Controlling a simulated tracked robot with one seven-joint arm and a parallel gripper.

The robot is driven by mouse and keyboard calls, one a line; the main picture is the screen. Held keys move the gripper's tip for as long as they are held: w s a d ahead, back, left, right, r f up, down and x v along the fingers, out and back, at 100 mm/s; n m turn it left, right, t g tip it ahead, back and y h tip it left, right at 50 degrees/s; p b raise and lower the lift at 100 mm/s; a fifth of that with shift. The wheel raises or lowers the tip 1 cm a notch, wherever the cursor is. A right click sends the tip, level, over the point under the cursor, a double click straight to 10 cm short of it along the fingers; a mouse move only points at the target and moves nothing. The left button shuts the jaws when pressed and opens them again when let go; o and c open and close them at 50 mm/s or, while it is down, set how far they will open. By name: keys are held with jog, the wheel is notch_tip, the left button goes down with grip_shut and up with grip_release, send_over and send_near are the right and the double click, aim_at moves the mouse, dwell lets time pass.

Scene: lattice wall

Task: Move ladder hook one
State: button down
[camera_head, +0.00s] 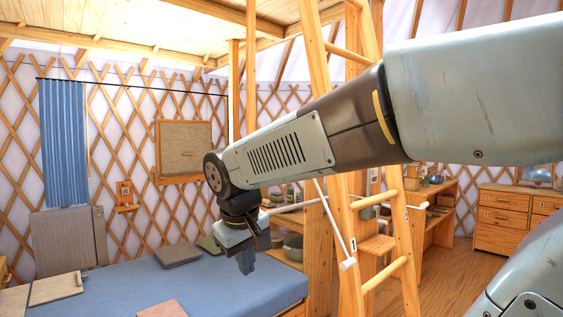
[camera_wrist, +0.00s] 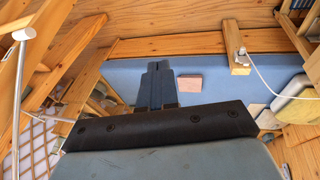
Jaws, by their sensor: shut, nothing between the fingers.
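A white rod with a thick white end (camera_head: 348,264) slants across the left rail of the wooden ladder (camera_head: 345,215). A small tag marked 1 (camera_head: 353,244) is on that rail beside it, so I take the rod to be ladder hook one. A similar white rod end (camera_wrist: 24,34) shows at the upper left of the wrist view; I cannot tell if it is the same one. My gripper (camera_head: 246,264) is shut and empty, pointing down over the blue bed, left of the ladder and apart from it. In the wrist view its fingers (camera_wrist: 160,72) are together.
The blue bed (camera_head: 215,285) lies below my gripper, with flat boards (camera_head: 178,254) on it. A shelf unit (camera_head: 290,222) stands between bed and ladder. Another white fitting (camera_head: 383,208) is on the ladder's right rail. A drawer chest (camera_head: 503,215) stands right; floor before it is clear.

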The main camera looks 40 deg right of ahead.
jog(key=w+d+r+g+h, duration=0.3)
jog(key=w+d+g+h, duration=0.15)
jog(key=w+d, duration=0.4)
jog(key=w+d+r+g+h, duration=0.3)
jog(key=w+d+h, duration=0.3)
jog(key=d, duration=0.4)
jog(key=w+d+r+g+h, duration=0.1)
jog(key=w+r+g+h, duration=0.15)
jog(key=w, duration=0.45)
jog(key=w+r+g+h, duration=0.2)
jog(key=w+r+h, duration=0.2)
jog(key=w, duration=0.3)
jog(key=s+a+x, duration=0.1)
jog(key=s+x, duration=0.1)
jog(key=x, duration=1)
jog(key=shift+d+r, duration=0.25)
jog(key=shift+r, duration=0.25)
jog(key=shift+s, duration=0.15)
